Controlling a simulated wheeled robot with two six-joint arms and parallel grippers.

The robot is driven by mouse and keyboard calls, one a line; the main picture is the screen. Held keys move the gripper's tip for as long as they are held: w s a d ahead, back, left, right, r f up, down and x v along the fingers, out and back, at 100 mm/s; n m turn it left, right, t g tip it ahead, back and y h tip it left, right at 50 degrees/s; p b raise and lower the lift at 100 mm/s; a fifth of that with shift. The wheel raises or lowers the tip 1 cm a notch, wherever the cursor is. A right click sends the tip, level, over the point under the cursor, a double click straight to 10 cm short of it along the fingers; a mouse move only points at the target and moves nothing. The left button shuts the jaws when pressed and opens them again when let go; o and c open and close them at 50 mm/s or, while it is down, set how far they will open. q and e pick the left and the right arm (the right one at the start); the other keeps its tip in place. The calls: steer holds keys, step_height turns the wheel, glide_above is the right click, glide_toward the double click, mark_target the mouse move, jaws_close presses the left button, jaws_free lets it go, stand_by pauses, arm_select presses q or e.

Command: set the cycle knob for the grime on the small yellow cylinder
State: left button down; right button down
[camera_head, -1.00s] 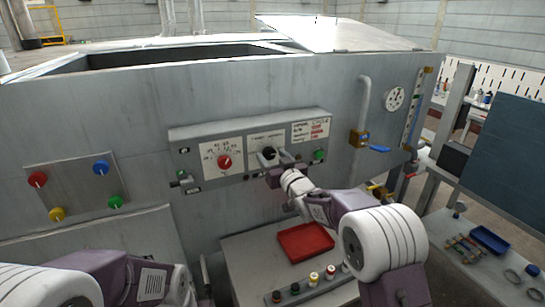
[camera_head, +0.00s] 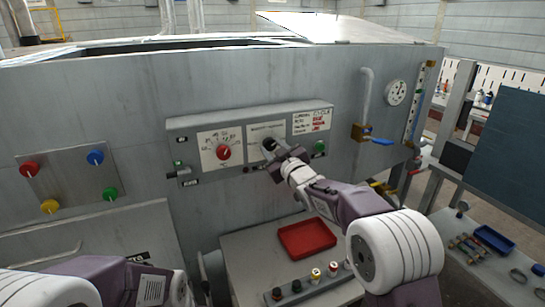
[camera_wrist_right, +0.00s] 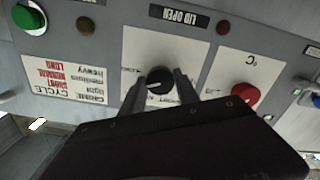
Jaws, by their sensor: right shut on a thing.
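The black cycle knob (camera_head: 268,144) sits on a white dial plate in the grey control panel. My right gripper (camera_head: 275,151) reaches it from the lower right. In the right wrist view, the knob (camera_wrist_right: 159,79) is between the two dark fingers, which are shut on it. A pale pointer mark shows on the knob, but the dial words around it are partly hidden by the fingers. The cycle chart (camera_wrist_right: 66,80) lists grime as light, medium, heavy beside short, normal, long. A small yellow cylinder (camera_head: 316,274) stands in the rack at the front. My left gripper is out of view.
A red temperature knob (camera_head: 223,152) is left of the cycle knob, and a green button (camera_head: 319,147) is to its right. A red tray (camera_head: 306,240) lies on the shelf below. A blue-handled valve (camera_head: 381,141) is on the pipe at right.

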steer(key=n+b, duration=0.3)
steer(key=n, duration=0.1)
steer(key=shift+f+n+b, duration=0.1)
steer(key=shift+n+b, duration=0.2)
steer(key=shift+b, duration=0.1)
steer(key=n+b, duration=0.2)
steer(key=n, duration=0.2)
steer(key=shift+n+b, duration=0.3)
steer(key=shift+b, duration=0.1)
steer(key=n+b, duration=0.2)
steer(key=n, duration=0.2)
steer(key=shift+n, duration=0.3)
steer(key=n+b, duration=0.1)
steer(key=n, duration=0.4)
steer(key=shift+n, duration=0.3)
steer(key=c, duration=0.9)
jaws_free()
steer(key=shift+s+b, duration=0.1)
steer(key=shift+b, duration=0.2)
